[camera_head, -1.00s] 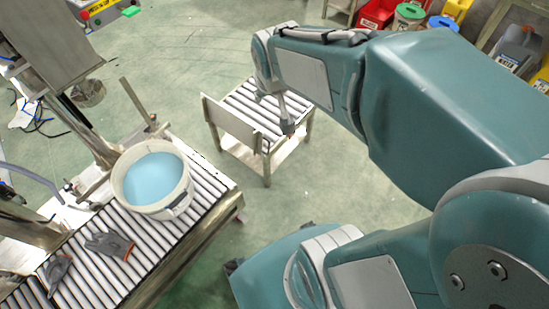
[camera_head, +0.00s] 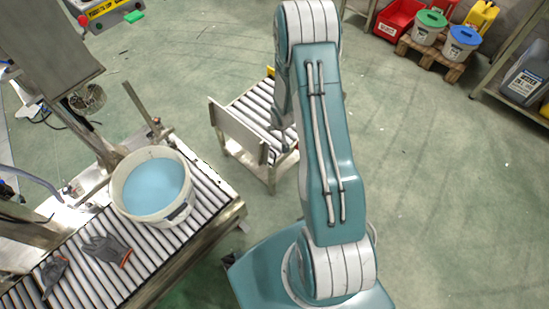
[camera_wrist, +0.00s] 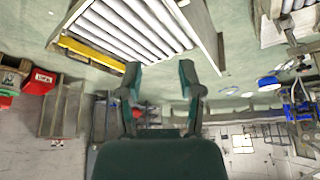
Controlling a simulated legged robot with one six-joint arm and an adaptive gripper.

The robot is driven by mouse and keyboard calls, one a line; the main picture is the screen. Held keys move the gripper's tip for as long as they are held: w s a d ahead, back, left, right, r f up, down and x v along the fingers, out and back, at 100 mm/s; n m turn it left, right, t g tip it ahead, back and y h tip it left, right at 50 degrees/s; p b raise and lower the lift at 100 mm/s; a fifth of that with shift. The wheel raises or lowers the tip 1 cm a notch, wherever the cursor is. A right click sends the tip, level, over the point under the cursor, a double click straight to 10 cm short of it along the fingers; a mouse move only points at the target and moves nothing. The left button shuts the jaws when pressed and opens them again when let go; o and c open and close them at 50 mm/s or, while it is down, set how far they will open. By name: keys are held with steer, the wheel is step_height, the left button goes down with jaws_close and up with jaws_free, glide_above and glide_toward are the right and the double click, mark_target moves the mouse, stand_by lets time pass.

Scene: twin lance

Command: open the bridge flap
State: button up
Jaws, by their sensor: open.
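The flap appears to be the flat grey metal plate (camera_head: 238,131) standing up along the left side of the small roller conveyor (camera_head: 252,104), facing the long conveyor. In the wrist view, a grey plate (camera_wrist: 203,34), probably the same one, runs along the right of the rollers (camera_wrist: 130,28). My gripper (camera_wrist: 159,80) is open with nothing between its two dark green fingers. In the head view my arm's end hangs over the right side of the small conveyor, to the right of the plate and apart from it. My arm hides part of the rollers, and the fingertips are unclear there.
A long roller conveyor (camera_head: 215,215) at left carries a white bucket (camera_head: 128,207) of blue liquid and grey gloves (camera_head: 104,248). A floor gap separates the two conveyors. Bins and containers (camera_head: 430,24) stand at back right. The floor at right is clear.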

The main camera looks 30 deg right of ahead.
glide_toward(275, 158)
steer(key=d, duration=0.1)
steer(key=shift+y, duration=0.5)
steer(key=x, duration=1.1)
jaws_close()
